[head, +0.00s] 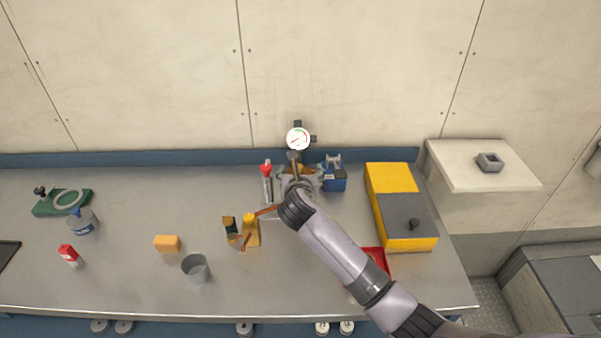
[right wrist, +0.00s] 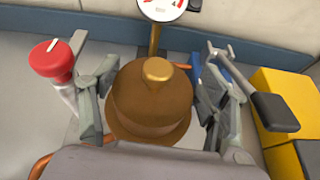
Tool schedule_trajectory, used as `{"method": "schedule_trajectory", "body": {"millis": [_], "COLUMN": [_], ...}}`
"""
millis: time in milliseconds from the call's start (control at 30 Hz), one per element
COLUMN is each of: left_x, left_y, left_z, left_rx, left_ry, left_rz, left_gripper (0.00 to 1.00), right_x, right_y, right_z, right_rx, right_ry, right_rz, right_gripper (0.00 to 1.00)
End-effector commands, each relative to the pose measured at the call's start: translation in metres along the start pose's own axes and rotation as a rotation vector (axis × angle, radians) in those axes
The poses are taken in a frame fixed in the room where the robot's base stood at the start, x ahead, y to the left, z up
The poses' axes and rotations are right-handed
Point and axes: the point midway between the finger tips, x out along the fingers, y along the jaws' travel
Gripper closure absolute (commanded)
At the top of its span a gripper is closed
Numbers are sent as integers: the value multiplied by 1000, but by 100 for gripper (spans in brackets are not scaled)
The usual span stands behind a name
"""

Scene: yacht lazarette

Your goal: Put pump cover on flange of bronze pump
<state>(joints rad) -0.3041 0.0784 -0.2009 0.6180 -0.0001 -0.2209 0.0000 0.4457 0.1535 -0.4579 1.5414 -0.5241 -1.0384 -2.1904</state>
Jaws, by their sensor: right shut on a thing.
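In the right wrist view, the brown bronze-coloured pump cover (right wrist: 152,92) with a round knob on top sits between the two fingers of my right gripper (right wrist: 155,100). The gripper is shut on it. A wider brown rim shows just below the cover, perhaps the flange of the bronze pump; I cannot tell whether the two touch. In the head view my right gripper (head: 298,178) is at the back of the bench and hides most of the pump and the cover. A copper-coloured pipe (head: 268,210) comes out to the left. My left gripper is not in view.
A pressure gauge (head: 298,138) stands just behind. A yellow and grey case (head: 408,220) stands farther right.

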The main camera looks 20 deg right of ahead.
Motion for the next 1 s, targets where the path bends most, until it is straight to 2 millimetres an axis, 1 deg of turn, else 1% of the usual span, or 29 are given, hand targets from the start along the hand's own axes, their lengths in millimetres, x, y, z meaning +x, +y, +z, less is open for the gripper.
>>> {"method": "schedule_trajectory", "body": {"millis": [67, 100, 400, 767, 867, 967, 1000], "left_x": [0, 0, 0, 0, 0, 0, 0], "left_y": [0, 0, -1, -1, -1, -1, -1], "left_z": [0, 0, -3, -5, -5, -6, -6], "left_rx": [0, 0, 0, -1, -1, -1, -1], "left_ry": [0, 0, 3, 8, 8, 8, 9], "left_rz": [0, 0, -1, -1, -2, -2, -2], "left_gripper": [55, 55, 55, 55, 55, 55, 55], "right_x": [0, 0, 0, -2, -11, -27, -35], "right_y": [0, 0, 0, 0, 0, 0, 0], "right_z": [1, 0, 0, 0, 0, 0, 0], "right_rx": [0, 0, 0, 0, -1, 0, 0], "right_ry": [-2, 0, 0, 0, -1, -2, -1], "right_rz": [1, 0, 0, 0, 2, 2, 4], "right_gripper": [86, 29, 10, 10, 10, 10, 10]}}
